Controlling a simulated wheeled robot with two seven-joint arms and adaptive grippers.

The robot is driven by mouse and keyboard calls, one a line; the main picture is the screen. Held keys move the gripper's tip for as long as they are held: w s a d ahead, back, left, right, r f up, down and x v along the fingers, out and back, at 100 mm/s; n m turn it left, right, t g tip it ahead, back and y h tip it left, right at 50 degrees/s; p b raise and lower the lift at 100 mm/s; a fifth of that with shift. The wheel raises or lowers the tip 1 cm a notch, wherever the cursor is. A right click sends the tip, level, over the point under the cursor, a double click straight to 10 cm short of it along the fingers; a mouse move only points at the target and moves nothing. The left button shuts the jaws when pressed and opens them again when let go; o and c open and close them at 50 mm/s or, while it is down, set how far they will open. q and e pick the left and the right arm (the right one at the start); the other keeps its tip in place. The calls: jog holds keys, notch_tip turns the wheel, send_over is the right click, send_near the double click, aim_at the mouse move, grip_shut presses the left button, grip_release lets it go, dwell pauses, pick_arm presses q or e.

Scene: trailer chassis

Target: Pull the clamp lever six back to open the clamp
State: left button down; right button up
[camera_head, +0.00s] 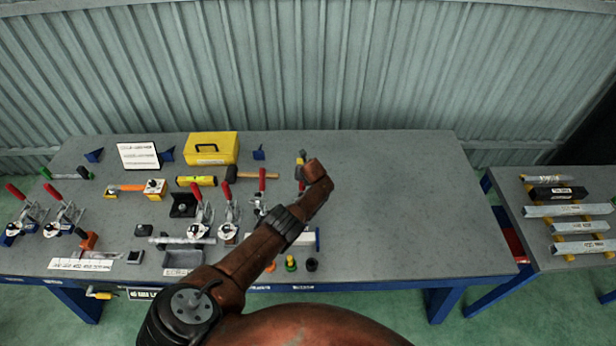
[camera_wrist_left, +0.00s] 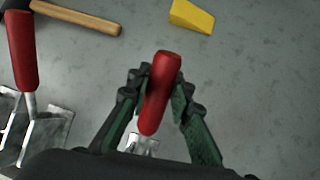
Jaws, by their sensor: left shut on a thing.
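The red-handled clamp lever six (camera_wrist_left: 163,68) is in the middle of the left wrist view. My left gripper (camera_wrist_left: 157,92) is shut on it, with one dark green finger on each side. The handle leans up past the fingertips; a small part of the metal clamp (camera_wrist_left: 146,142) shows below it. My right gripper is not in view.
A hammer (camera_head: 252,174) lies behind the clamps. A yellow wedge (camera_wrist_left: 192,16) lies beyond the held lever. More red-levered clamps (camera_head: 228,212) stand to the left on the grey table (camera_head: 400,200). The table's right part is clear. A yellow toolbox (camera_head: 211,148) stands at the back.

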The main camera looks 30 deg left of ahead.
pick_arm(q)
jog(key=shift+f, duration=0.15)
dwell(0.3)
jog(key=c, duration=1.7)
grip_release()
jog(key=v, duration=0.2)
jog(key=shift+s+d+r, duration=0.1)
jog(key=shift+r, duration=0.15)
jog(key=shift+v, duration=4.7)
